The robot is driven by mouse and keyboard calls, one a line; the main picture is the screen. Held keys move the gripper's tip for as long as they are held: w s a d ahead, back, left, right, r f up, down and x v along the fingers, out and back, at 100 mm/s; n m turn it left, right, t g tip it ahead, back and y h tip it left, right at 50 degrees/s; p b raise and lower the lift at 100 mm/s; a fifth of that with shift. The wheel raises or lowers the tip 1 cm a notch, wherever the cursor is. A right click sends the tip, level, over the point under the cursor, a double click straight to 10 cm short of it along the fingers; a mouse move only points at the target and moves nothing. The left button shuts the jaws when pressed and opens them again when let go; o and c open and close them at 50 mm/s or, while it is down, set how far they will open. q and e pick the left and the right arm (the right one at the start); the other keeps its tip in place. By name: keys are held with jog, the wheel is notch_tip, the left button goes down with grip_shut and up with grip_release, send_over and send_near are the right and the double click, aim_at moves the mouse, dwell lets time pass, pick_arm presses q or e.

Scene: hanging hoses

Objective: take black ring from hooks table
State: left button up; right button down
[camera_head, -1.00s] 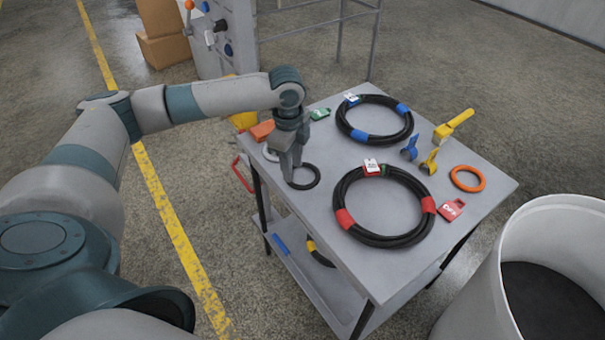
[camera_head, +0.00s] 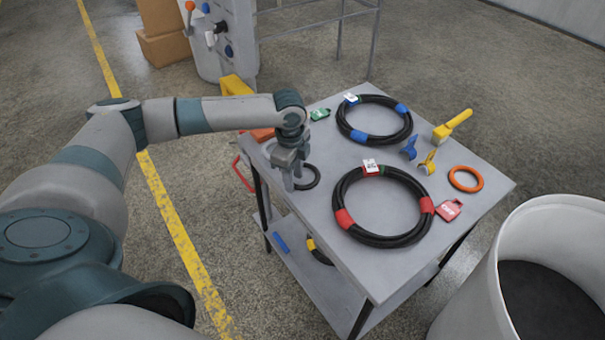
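The black ring (camera_head: 315,181) lies on the grey table (camera_head: 330,240) near its left edge, and its left part is hidden behind my gripper. My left gripper (camera_head: 293,184) points down at the ring's left side, with its fingers a little apart. I cannot tell whether the fingertips touch the ring or stand just in front of it. I see nothing held between them. My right gripper is out of view.
Two coiled black hoses, one with red bands (camera_head: 345,217) and one with blue bands (camera_head: 360,136), lie right of the ring. An orange ring (camera_head: 481,184), yellow tool (camera_head: 453,125) and red tag (camera_head: 449,209) lie further right. A white bin (camera_head: 490,290) stands at front right.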

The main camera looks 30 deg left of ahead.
pick_arm(q)
jog(key=shift+f, duration=0.45)
grip_shut()
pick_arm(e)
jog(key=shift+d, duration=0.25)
pick_arm(q)
jog(key=shift+r, duration=0.1)
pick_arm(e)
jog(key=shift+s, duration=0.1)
